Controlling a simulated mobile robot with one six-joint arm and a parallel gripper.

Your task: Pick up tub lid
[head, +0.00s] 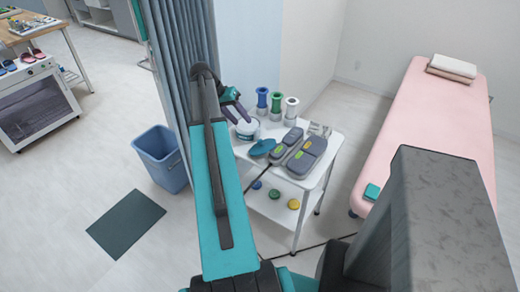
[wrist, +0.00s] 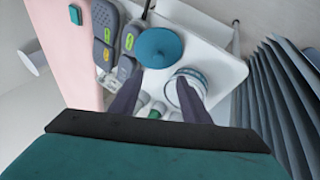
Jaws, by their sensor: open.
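The tub lid (head: 262,147) is a round teal disc on the white cart top, beside the white tub (head: 247,131). My gripper (wrist: 160,78) is open and empty. Its dark fingers point toward the lid, with the tips just short of its edge in the picture. In the head view my gripper (head: 236,108) is above the tub, left of the lid. I cannot tell its exact height.
The cart (head: 244,151) also holds grey cases (head: 307,157) right of the lid and several coloured rolls (head: 276,103) behind. A curtain (head: 175,50) hangs close on the left. A pink treatment bed (head: 430,110) stands right. A blue bin (head: 160,155) is on the floor.

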